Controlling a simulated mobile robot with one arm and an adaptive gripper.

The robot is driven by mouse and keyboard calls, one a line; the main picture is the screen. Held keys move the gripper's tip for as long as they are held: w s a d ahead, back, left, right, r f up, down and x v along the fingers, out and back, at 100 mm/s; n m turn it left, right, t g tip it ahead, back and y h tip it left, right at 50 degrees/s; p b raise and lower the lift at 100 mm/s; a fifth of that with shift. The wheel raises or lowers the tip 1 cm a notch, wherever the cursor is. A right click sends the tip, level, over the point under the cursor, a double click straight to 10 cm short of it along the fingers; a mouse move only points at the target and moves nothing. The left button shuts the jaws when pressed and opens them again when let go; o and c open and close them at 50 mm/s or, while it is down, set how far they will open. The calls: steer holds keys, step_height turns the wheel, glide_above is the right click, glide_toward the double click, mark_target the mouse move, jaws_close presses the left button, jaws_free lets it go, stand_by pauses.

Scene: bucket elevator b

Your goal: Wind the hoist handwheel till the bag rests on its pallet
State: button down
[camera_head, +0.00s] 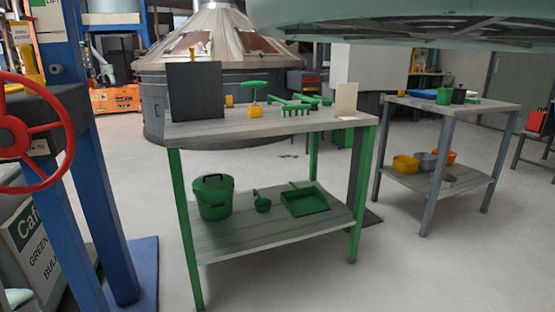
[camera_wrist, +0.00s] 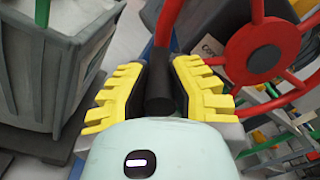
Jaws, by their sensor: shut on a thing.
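The red hoist handwheel (camera_head: 14,135) is at the left edge of the head view, cut off by the frame, beside blue posts. In the wrist view the handwheel (camera_wrist: 263,52) fills the upper right, with its hub, spokes and part of its rim showing. My gripper (camera_wrist: 160,82), with yellow-backed black fingers, is shut on the wheel's black handle (camera_wrist: 160,97). My gripper does not show in the head view.
A blue post (camera_head: 72,120) stands at the left on a blue base plate. A green-legged table (camera_head: 255,125) holds green tools; a grey-legged table (camera_head: 455,104) stands behind right.

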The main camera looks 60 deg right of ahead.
steer(key=shift+w+a+r+m, duration=0.15)
steer(key=shift+a+r+m, duration=0.3)
steer(key=shift+r, duration=0.25)
steer(key=shift+r, duration=0.1)
steer(key=c, duration=0.8)
jaws_free()
steer(key=shift+d+f, duration=0.1)
steer(key=shift+f, duration=0.1)
steer(key=shift+v, duration=6.05)
